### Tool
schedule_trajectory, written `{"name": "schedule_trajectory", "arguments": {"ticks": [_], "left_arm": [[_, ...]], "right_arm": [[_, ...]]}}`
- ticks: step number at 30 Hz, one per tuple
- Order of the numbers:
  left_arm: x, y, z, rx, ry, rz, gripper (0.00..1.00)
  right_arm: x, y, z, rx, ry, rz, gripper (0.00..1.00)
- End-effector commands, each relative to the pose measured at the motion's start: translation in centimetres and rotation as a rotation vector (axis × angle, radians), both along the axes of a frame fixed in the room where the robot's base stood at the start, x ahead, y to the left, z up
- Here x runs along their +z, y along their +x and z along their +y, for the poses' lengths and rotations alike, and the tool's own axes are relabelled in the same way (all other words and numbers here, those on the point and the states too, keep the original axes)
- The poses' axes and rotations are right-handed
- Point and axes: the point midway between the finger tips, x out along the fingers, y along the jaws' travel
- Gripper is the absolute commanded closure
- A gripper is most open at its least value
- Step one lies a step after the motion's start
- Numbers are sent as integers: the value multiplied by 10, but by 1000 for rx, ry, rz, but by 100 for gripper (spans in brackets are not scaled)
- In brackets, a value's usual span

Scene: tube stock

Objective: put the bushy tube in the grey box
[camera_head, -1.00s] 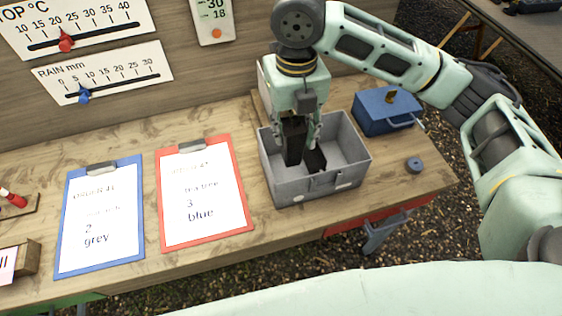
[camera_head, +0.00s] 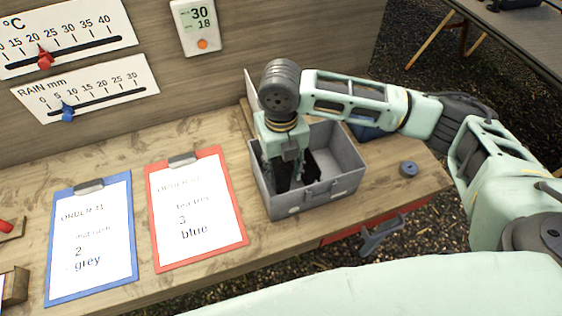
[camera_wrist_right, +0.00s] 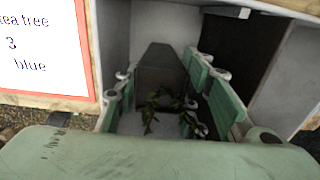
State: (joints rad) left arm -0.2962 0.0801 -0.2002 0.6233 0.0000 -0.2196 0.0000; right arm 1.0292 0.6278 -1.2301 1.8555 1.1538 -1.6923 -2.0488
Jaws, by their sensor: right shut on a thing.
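The grey box (camera_head: 318,196) stands open on the bench's right part. My right gripper (camera_head: 285,174) reaches down into its left part. In the right wrist view the gripper (camera_wrist_right: 165,85) is shut on a dark, tapered tube (camera_wrist_right: 162,66) with green leafy sprigs (camera_wrist_right: 160,108) at its near end, the bushy tube. In the head view the held tube (camera_head: 283,178) is mostly hidden by the fingers and box wall. I cannot tell whether it touches the box floor. My left gripper is not in view.
A blue box (camera_head: 366,131) is partly behind my arm. A small blue-grey ring (camera_head: 408,169) lies near the bench's right end. A red clipboard (camera_head: 240,236) and a blue clipboard (camera_head: 51,282) lie to the left.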

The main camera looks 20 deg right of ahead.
Motion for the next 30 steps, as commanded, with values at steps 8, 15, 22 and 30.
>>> {"name": "schedule_trajectory", "arguments": {"ticks": [8,15,22,30], "left_arm": [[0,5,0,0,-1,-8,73],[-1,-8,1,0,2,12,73],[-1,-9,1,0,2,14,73],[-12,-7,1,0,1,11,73]], "right_arm": [[-1,0,1,0,1,-1,99],[-2,0,1,0,1,-1,55],[2,1,0,0,1,-2,55],[44,2,1,1,2,-8,55]]}}
